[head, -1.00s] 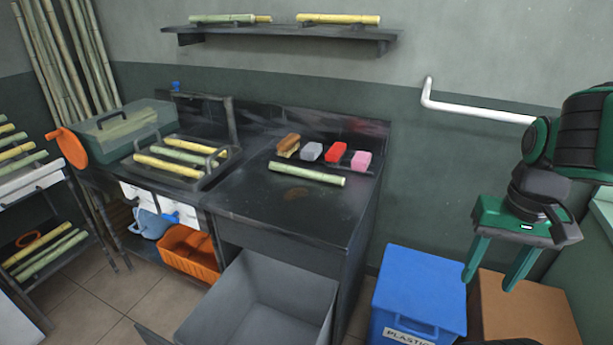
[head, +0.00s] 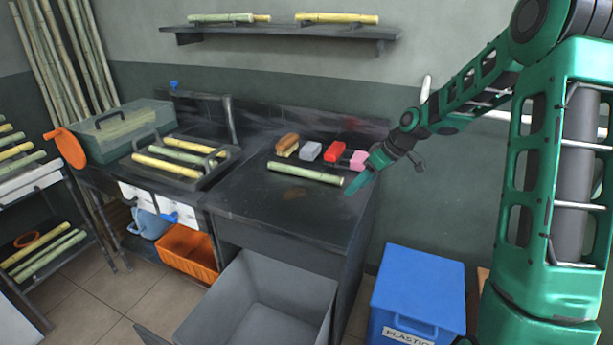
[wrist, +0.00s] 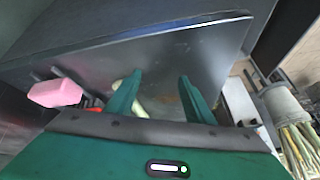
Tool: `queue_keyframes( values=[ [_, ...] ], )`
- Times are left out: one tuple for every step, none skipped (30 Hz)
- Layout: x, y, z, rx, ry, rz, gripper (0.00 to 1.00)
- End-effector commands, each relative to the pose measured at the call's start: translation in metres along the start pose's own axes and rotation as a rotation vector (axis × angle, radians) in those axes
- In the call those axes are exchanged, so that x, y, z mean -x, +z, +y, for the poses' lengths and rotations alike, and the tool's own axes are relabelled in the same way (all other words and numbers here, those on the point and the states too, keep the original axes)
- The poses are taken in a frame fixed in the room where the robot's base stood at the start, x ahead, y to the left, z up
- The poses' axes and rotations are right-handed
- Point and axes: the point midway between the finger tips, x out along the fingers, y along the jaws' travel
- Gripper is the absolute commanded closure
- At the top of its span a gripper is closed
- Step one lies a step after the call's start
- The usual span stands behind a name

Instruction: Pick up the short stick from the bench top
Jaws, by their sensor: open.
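The short stick (head: 305,173), pale green, lies flat on the dark bench top (head: 290,212), in front of a row of sponges. My gripper (head: 357,186) is over the bench's right side, near the stick's right end. In the wrist view, my gripper (wrist: 160,95) is open with nothing held between its two green fingers. Part of the stick (wrist: 140,108) shows there beside the left finger, which hides some of it. I cannot tell whether a finger touches the stick.
Brown-yellow (head: 287,146), grey (head: 310,151), red (head: 334,151) and pink (head: 357,160) sponges sit behind the stick, the pink one close to my gripper. A tray (head: 213,175) of sticks stands left. A grey bin (head: 255,300) and blue bin (head: 418,290) stand below. The bench front is clear.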

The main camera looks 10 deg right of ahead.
Motion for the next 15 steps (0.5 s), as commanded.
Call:
queue_keyframes(
  values=[
    [-0.016, -0.011, 0.008, 0.033, -0.029, 0.046, 0.52],
    [-0.024, -0.019, 0.012, 0.058, -0.044, 0.076, 0.52],
    [-0.034, -0.03, 0.016, 0.088, -0.062, 0.119, 0.52],
    [-0.04, -0.038, 0.02, 0.11, -0.074, 0.151, 0.52],
    [-0.046, -0.045, 0.022, 0.13, -0.086, 0.184, 0.52],
    [-0.053, -0.055, 0.027, 0.154, -0.099, 0.227, 0.52],
    [-0.058, -0.061, 0.03, 0.172, -0.107, 0.259, 0.52],
    [-0.063, -0.068, 0.032, 0.188, -0.115, 0.292, 0.52],
    [-0.068, -0.075, 0.037, 0.207, -0.123, 0.333, 0.52],
    [-0.071, -0.081, 0.04, 0.22, -0.127, 0.364, 0.52],
    [-0.074, -0.086, 0.042, 0.231, -0.132, 0.393, 0.52],
    [-0.077, -0.092, 0.047, 0.245, -0.135, 0.43, 0.52],
    [-0.079, -0.096, 0.05, 0.254, -0.137, 0.457, 0.52],
    [-0.08, -0.099, 0.053, 0.263, -0.138, 0.481, 0.52],
    [-0.082, -0.103, 0.058, 0.272, -0.138, 0.513, 0.52]
  ],
)
